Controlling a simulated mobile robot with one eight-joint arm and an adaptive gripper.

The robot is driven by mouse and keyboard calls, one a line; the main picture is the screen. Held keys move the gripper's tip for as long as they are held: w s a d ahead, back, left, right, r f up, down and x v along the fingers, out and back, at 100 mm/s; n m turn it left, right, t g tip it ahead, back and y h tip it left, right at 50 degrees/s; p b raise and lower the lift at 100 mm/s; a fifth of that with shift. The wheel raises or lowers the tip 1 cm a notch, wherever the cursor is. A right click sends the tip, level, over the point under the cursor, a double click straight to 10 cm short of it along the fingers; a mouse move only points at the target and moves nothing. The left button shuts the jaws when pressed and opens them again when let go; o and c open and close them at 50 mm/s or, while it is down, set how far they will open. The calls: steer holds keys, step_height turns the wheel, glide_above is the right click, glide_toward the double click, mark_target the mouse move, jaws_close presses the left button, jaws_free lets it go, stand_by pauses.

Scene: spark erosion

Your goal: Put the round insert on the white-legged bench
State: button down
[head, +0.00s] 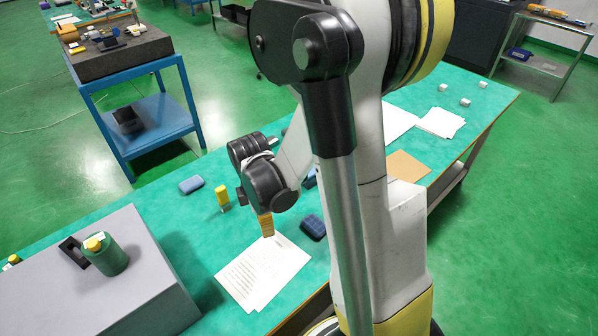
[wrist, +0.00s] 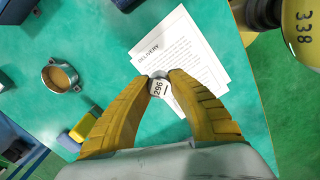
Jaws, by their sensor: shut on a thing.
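My gripper (head: 267,232) points down over the green-topped bench (head: 172,215), above white printed sheets. I cannot make out clearly white legs on any bench; this bench's legs are mostly hidden.
Printed sheets (head: 250,283) lie below my gripper. A grey box (head: 95,285) with a green container (head: 108,258) stands left. A metal ring (wrist: 60,76) lies on the bench. A blue-legged stand (head: 155,115) holds a dark slab at back left. A metal rack (head: 545,65) stands far right.

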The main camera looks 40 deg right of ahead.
steer(key=shift+s+d+n, duration=0.1)
steer(key=shift+d+n, duration=0.3)
steer(key=b, duration=0.4)
glide_above(233, 252)
step_height(233, 252, down, 7)
steer(key=shift+a+f, duration=0.1)
steer(key=shift+f+b, duration=0.95)
steer(key=shift+f, duration=0.95)
steer(key=shift+f, duration=0.1)
steer(key=shift+f, duration=0.15)
steer(key=c, duration=1.3)
jaws_free()
steer(key=shift+c, duration=0.2)
steer(key=shift+r, duration=0.2)
